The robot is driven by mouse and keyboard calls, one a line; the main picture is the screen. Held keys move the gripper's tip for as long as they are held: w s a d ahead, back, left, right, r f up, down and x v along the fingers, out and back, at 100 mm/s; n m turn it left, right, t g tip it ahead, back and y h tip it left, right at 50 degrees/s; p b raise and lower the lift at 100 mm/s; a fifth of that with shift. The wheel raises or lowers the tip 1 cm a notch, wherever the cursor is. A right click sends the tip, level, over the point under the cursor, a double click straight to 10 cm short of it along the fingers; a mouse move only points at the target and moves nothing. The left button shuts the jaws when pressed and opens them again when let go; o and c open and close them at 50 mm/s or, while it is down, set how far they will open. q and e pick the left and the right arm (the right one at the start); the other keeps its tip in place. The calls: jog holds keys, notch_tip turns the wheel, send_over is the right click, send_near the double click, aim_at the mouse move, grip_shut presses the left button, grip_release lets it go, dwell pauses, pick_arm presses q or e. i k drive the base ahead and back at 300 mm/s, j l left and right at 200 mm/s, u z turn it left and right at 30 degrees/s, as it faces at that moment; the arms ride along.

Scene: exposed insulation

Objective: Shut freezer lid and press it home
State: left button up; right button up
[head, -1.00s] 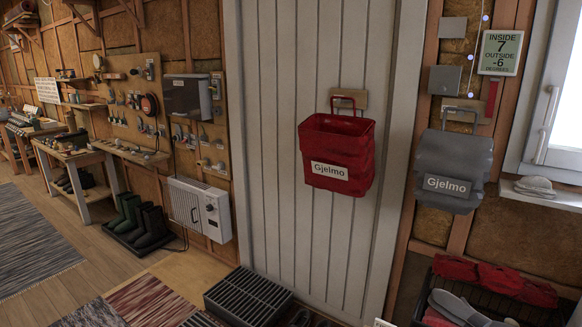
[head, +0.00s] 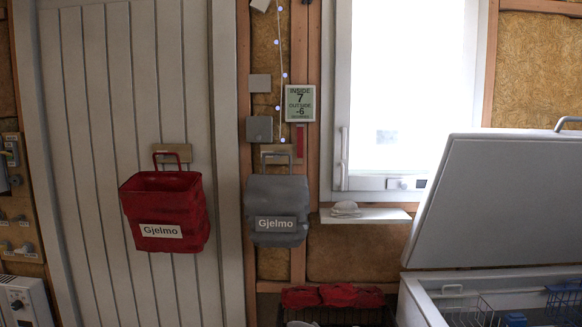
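The white chest freezer (head: 424,307) stands at the lower right of the head view, cut off by the frame's right and bottom edges. Its lid (head: 490,200) is open, raised and leaning back, with a metal handle (head: 568,122) on its upper edge at the far right. Wire baskets (head: 468,311) and something blue (head: 515,319) show inside the freezer. Neither of my grippers is in the view.
A window (head: 405,90) with a sill (head: 365,215) is behind and left of the lid. A dark crate with red cloth (head: 332,296) stands left of the freezer. A red bag (head: 165,212) and a grey bag (head: 277,210) hang on the left.

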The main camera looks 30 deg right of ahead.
aim_at(492, 198)
jog(key=z, duration=2.55)
jog(key=i+l+u, duration=0.1)
jog(key=i+l, duration=0.15)
jog(key=i+l+u, duration=0.15)
jog(key=l, duration=0.25)
jog(key=i+l+u, duration=0.1)
jog(key=i+l, duration=0.2)
jog(key=i+l+u, duration=0.15)
jog(key=l, duration=0.3)
